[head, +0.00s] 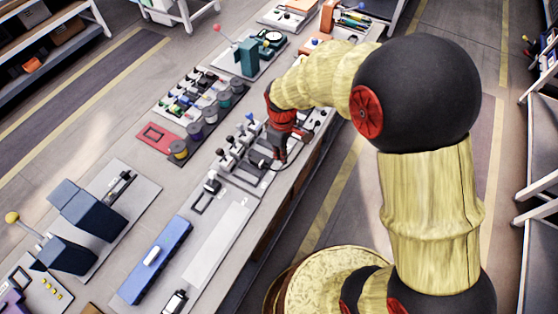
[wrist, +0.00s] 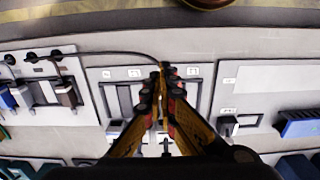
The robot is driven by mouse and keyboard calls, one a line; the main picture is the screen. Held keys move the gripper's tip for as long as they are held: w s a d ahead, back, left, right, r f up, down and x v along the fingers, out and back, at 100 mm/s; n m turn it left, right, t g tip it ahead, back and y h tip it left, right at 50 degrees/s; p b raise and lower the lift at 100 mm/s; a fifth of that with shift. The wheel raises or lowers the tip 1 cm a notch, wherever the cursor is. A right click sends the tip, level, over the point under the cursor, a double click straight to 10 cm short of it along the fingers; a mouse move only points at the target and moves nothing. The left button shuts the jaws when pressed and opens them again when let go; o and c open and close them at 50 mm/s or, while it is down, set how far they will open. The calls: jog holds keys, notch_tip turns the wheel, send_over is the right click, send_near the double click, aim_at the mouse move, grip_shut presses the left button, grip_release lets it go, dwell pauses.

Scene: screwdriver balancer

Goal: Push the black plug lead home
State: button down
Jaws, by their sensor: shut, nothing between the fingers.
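My gripper (head: 282,158) points down over a pale panel on the long bench, its fingers closed with nothing between them. In the wrist view the fingertips (wrist: 165,70) meet over the upper part of a panel with dark slots (wrist: 125,96). A thin black lead (wrist: 110,54) runs from a round black fitting on the left panel to the fingertips. It passes behind them, so its plug end is hidden or cannot be told apart. A dark plug (wrist: 66,94) stands in the left panel, clear of my fingers. I cannot tell how deep any plug sits.
A small black device (wrist: 228,124) and a blue block (wrist: 300,122) are to the right. In the head view, rows of spools (head: 209,113) and a red frame (head: 156,137) lie beyond my gripper. The bench edge is close.

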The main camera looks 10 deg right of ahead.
aim_at(263, 162)
notch_tip(263, 162, down, 9)
jog(key=shift+s+f+b, duration=0.1)
jog(key=shift+f+b, duration=0.1)
jog(key=shift+b, duration=1)
jog(key=shift+w+a+f+b, duration=0.1)
jog(key=shift+w+a+b, duration=0.25)
jog(key=shift+w+a, duration=0.95)
jog(key=shift+a, duration=0.3)
jog(key=shift+a, duration=0.1)
jog(key=shift+w+a, duration=1.05)
jog(key=shift+a, duration=0.2)
